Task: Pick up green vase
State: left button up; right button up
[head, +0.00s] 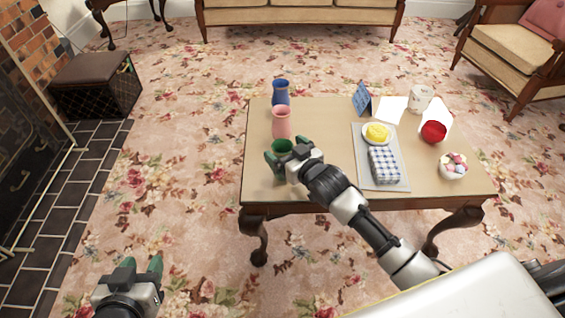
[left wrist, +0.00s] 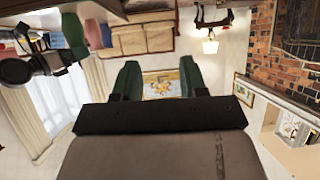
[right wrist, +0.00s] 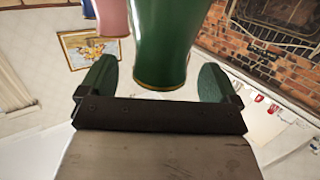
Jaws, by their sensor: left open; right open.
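The green vase (head: 283,146) stands at the left side of the wooden table, partly hidden by my right gripper (head: 287,153). That gripper is open around or just in front of the vase. In the right wrist view the green vase (right wrist: 165,42) fills the space between the open fingers (right wrist: 153,82), and no grip on it shows. My left gripper (head: 140,270) is open and empty, low at the left over the floor, well away from the table. The vase also appears upside down in the left wrist view (left wrist: 72,28).
A pink vase (head: 281,122) and a blue vase (head: 281,93) stand behind the green one. The table (head: 330,130) also bears a tray (head: 396,182) with a yellow item and checked cloth, a red ball (head: 434,131), a mug (head: 420,98) and a bowl (head: 453,171). Carpet is free at left.

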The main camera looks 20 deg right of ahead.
jog(key=shift+x, duration=0.85)
pick_arm(q)
jog(key=shift+w+d+r+t+h, duration=0.15)
jog(key=shift+w+r+t, duration=0.15)
jog(key=shift+r+t, duration=0.15)
jog(key=shift+w+d+r+t+h, duration=0.15)
jog(key=shift+w+r+t, duration=0.1)
jog(key=shift+r+t, duration=0.15)
pick_arm(e)
jog(key=shift+c, duration=0.2)
jog(key=c, duration=1.2)
jog(key=shift+r, duration=0.1)
jog(key=shift+c, duration=0.7)
jog(key=shift+r, duration=0.1)
